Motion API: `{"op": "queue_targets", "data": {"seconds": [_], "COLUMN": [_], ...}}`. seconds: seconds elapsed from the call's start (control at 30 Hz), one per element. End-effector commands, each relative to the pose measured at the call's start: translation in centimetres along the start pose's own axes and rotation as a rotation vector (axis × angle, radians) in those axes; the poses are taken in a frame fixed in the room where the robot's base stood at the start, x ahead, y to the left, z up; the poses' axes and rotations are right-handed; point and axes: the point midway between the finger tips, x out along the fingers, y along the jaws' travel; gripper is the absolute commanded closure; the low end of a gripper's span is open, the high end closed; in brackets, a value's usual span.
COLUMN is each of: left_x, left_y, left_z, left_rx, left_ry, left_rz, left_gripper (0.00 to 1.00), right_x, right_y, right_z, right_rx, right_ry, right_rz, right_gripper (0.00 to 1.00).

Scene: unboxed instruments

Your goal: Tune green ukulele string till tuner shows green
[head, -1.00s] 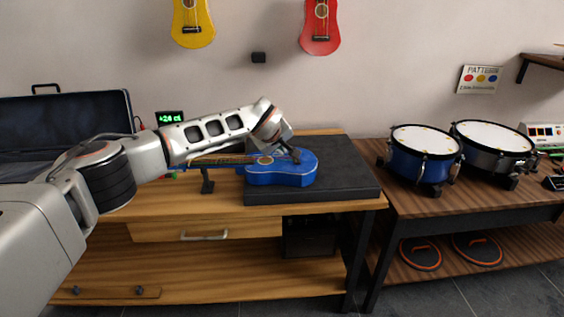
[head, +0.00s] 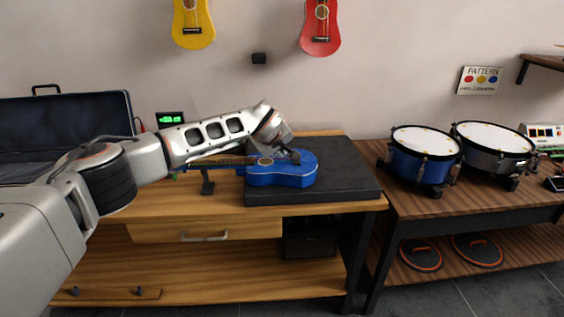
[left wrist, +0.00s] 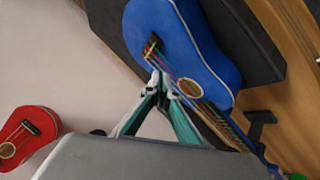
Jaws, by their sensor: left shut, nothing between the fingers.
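The blue ukulele (head: 285,171) lies on its back on the workbench, its neck pointing left. It also shows in the left wrist view (left wrist: 205,62), with coloured strings (left wrist: 225,122), one of them green, running past the sound hole (left wrist: 190,88). My left gripper (head: 295,157) is shut and empty, its tips at the strings between bridge and sound hole; the left wrist view (left wrist: 161,77) cannot settle whether they touch a string. The tuner (head: 170,119) stands behind the neck with a lit green readout, too blurred to read. My arm hides part of the neck. My right gripper is out of view.
A dark mat (head: 350,184) lies under the ukulele's body, and a black stand (head: 207,183) is under its neck. An open case (head: 60,118) is at the left. Drums (head: 425,150) stand on the right bench. Yellow and red ukuleles hang on the wall.

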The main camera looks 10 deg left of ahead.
Motion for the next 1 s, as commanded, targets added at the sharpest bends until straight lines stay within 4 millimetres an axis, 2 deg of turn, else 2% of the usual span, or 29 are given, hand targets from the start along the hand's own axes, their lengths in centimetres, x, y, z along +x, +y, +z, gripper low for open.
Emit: {"op": "queue_targets", "data": {"seconds": [1.0], "left_x": [0.6], "left_y": [-0.42], "left_z": [0.46], "left_rx": [0.0], "left_ry": [0.0], "left_rz": [0.0], "left_gripper": [1.0], "right_x": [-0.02], "right_y": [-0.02], "right_z": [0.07], "right_rx": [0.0], "right_ry": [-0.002], "right_rz": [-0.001], "right_gripper": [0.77]}}
